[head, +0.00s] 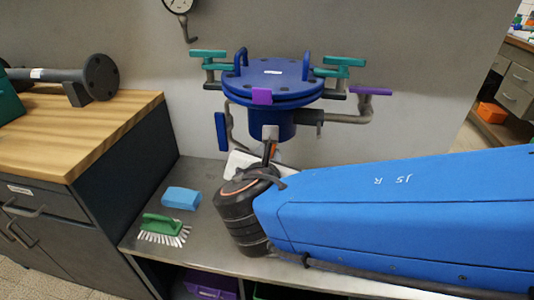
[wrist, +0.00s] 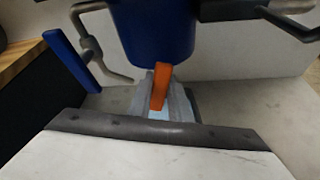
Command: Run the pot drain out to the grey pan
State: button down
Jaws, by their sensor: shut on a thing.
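The blue pot (head: 285,85) with a bolted lid hangs against the wall above the metal bench; its underside shows in the wrist view (wrist: 155,35). An orange lever (wrist: 160,85) stands upright below the pot's base. My gripper (wrist: 168,105) is shut on this lever, and its fingers hide the lever's lower end. In the head view my gripper (head: 270,155) is directly under the pot, partly hidden by my wrist. I cannot make out the grey pan or any flow. My arm covers the bench on the right.
Teal handles (head: 342,62), a purple handle (head: 370,91) and a blue handle (head: 221,131) surround the pot. A blue sponge (head: 181,197) and green brush (head: 163,226) lie on the bench (head: 205,245). A wooden counter (head: 85,135) stands left.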

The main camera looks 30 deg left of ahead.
jog(key=shift+m+y, duration=0.3)
jog(key=shift+m, duration=0.2)
jog(key=c, duration=1.6)
grip_release()
jog(key=shift+c, duration=0.2)
jog(key=shift+d, duration=0.1)
jog(key=v, duration=1.7)
jog(key=shift+s, duration=0.2)
jog(key=shift+d, duration=0.1)
